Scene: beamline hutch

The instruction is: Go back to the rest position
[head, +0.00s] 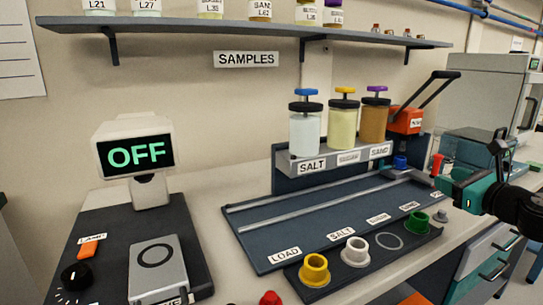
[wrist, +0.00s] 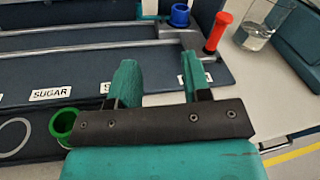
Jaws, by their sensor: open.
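My gripper (head: 447,187) is at the right side of the head view, above the right end of the bench. In the wrist view its two teal fingers (wrist: 157,72) stand apart with nothing between them. The fingers are over the right end of the dark rail board (wrist: 60,78), near its labels. A green cup (wrist: 63,122) is to the left of the fingers, apart from them. Part of the arm is cut off by the right edge of the head view.
Yellow (head: 315,270), white (head: 355,251) and green cups stand along the front strip. A blue cup (wrist: 180,15), a red cylinder (wrist: 217,33) and a clear beaker (wrist: 258,33) are beyond my fingers. Jars (head: 305,132) stand on a rack. A screen (head: 138,153) reads OFF.

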